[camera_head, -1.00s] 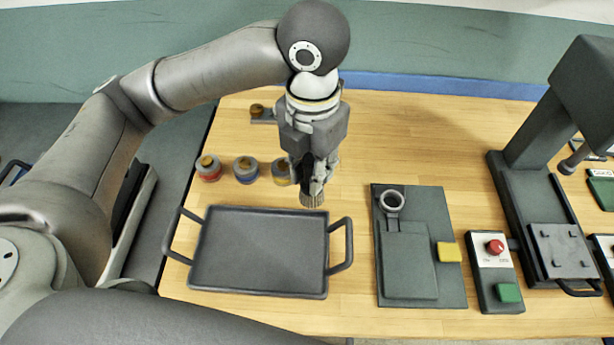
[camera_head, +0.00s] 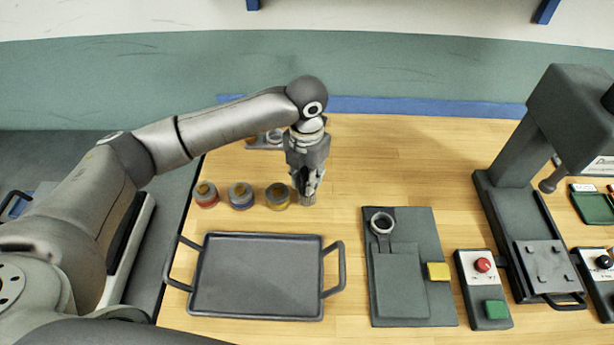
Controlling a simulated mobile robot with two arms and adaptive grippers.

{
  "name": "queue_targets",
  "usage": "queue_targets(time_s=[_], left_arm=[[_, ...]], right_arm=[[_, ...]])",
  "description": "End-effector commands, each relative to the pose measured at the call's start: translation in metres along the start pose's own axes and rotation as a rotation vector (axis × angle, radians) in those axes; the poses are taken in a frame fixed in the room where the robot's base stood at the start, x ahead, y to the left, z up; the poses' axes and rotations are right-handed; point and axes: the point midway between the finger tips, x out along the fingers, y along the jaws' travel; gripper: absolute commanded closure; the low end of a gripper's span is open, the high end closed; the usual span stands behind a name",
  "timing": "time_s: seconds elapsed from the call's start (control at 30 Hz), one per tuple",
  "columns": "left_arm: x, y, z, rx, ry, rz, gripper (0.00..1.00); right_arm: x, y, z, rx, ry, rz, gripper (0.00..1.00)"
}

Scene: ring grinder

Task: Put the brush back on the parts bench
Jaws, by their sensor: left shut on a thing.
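My left gripper (camera_head: 311,188) points down over the wooden bench (camera_head: 420,140), behind the tray's right back corner. It is shut on the brush (camera_head: 308,200), whose pale bristle end shows just below the fingertips. The rest of the brush is hidden by the fingers. I cannot tell whether the bristles touch the bench top. My right gripper is not in view.
Several round pots with red, blue and yellow bands stand left of my left gripper, the yellow-banded pot (camera_head: 278,196) closest. A dark handled tray (camera_head: 255,275) lies in front. A fixture plate with a ring (camera_head: 382,222), a button box (camera_head: 482,285) and a press (camera_head: 520,170) stand right.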

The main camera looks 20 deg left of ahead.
Motion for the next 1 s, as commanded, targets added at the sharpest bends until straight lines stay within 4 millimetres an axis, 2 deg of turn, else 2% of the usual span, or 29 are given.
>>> queue_targets(time_s=[0.07,0.47,0.5,0.67,1.0], left_arm=[[0.006,0.0,0.0,-0.001,0.0,0.0,1.0],[0.014,0.0,0.0,-0.001,-0.002,-0.001,1.0],[0.015,0.0,0.0,-0.001,-0.002,-0.001,0.77],[0.014,0.0,0.0,-0.001,-0.002,-0.001,0.56],[0.012,0.0,0.0,-0.001,-0.003,0.0,0.56]], right_arm=[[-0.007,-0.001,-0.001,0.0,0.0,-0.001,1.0],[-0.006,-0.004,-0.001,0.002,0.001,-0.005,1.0],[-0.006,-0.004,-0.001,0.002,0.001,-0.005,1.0],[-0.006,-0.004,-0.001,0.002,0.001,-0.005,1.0],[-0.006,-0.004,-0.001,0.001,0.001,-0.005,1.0]])
